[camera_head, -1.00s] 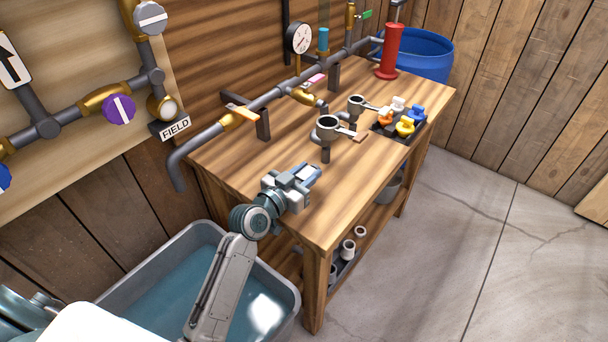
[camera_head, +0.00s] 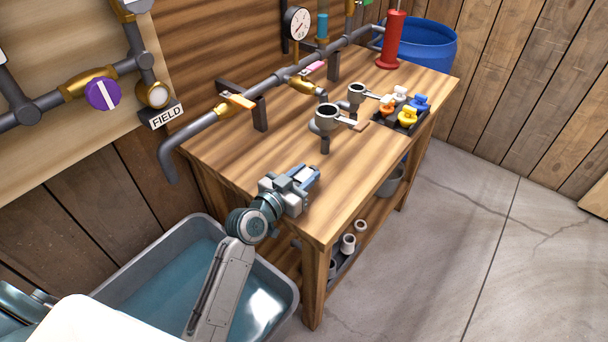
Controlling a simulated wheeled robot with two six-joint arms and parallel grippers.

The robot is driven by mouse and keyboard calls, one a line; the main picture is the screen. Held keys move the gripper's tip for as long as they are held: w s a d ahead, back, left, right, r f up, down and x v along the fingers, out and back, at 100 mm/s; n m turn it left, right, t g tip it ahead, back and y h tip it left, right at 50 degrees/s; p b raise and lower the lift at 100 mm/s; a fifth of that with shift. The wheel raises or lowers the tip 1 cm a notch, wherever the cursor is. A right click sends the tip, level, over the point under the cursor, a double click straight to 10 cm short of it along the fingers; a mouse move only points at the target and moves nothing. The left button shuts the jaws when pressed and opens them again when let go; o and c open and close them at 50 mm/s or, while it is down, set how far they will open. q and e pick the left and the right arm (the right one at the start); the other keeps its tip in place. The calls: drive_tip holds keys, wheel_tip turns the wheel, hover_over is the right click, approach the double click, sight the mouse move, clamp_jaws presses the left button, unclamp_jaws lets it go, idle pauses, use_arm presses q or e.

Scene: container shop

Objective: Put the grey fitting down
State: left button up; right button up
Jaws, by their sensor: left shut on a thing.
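My left gripper (camera_head: 304,178) is over the near left part of the wooden workbench (camera_head: 345,190), its fingers pointing away toward the back right. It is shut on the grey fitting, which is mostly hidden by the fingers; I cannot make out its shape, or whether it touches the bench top. My right gripper is not in view.
Two grey ring holders (camera_head: 327,118) stand farther back, near a black tray (camera_head: 408,126) of coloured fittings. A pipe with valves (camera_head: 236,102) runs along the back. A water tub (camera_head: 286,290) stands below left. Pale fittings (camera_head: 348,243) lie on the lower shelf. The near bench top is clear.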

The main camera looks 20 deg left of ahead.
use_arm(q)
drive_tip(key=o, duration=1)
drive_tip(key=shift+c, duration=0.2)
drive_tip(key=shift+r, duration=0.15)
